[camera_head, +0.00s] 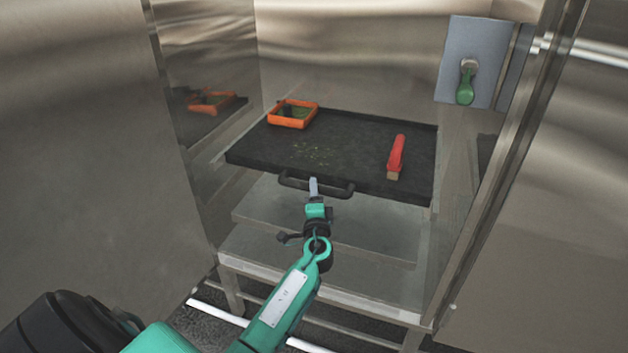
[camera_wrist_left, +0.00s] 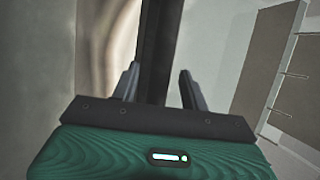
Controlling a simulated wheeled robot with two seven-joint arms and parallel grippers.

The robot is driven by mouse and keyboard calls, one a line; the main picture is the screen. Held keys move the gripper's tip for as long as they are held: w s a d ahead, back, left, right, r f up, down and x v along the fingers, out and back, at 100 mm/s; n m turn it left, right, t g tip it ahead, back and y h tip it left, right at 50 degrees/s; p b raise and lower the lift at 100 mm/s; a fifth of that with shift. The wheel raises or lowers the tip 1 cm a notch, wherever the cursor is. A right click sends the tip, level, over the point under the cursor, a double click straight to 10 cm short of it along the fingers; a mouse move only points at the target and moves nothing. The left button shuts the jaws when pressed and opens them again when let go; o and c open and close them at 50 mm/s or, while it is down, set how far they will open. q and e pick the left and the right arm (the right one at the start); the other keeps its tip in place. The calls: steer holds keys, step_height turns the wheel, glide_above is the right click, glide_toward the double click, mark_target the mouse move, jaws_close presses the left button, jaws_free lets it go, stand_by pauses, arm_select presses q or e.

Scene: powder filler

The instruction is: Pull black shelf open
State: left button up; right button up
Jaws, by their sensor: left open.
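The black shelf (camera_head: 350,145) is a dark flat tray inside a metal cabinet, with a black bar handle (camera_head: 337,191) on its front edge. My left gripper (camera_head: 314,186) is at the middle of this handle. In the left wrist view, its two fingers (camera_wrist_left: 159,74) stand apart, with a dark bar (camera_wrist_left: 160,40), apparently the handle, showing between them. Whether either finger touches it I cannot tell. My right gripper is not in view.
An orange square frame (camera_head: 293,114) and a red brush (camera_head: 396,157) lie on the shelf, with yellowish crumbs (camera_head: 313,154) between them. Lower grey shelves (camera_head: 370,240) sit below. Metal walls stand on both sides.

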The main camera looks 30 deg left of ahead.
arm_select(q)
steer(key=shift+x, duration=1.95)
jaws_close()
